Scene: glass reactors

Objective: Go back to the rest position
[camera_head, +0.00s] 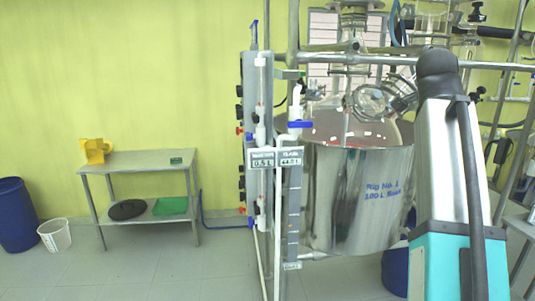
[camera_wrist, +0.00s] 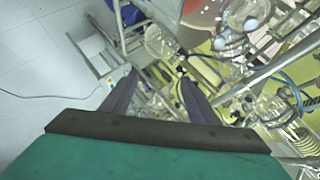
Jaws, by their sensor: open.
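My gripper (camera_wrist: 158,76) shows in the wrist view, with two dark fingers spread apart. It is open and nothing is between the fingers. Beyond them are blurred glass parts and metal tubes of the reactor rig; I cannot tell how far off they are. In the head view my arm stands upright at the right, in front of the rig, and my gripper does not show there. A large steel vessel (camera_head: 345,205) with blue lettering stands just left of my arm, with a round glass reactor (camera_head: 340,128) above it. My arm hides part of the rig.
A grey table (camera_head: 140,160) with a yellow object (camera_head: 96,150) stands by the green wall. A blue drum (camera_head: 15,215) and a white bucket (camera_head: 55,236) are at far left. Metal frame poles (camera_head: 293,40) rise beside the vessel. The floor at front left is clear.

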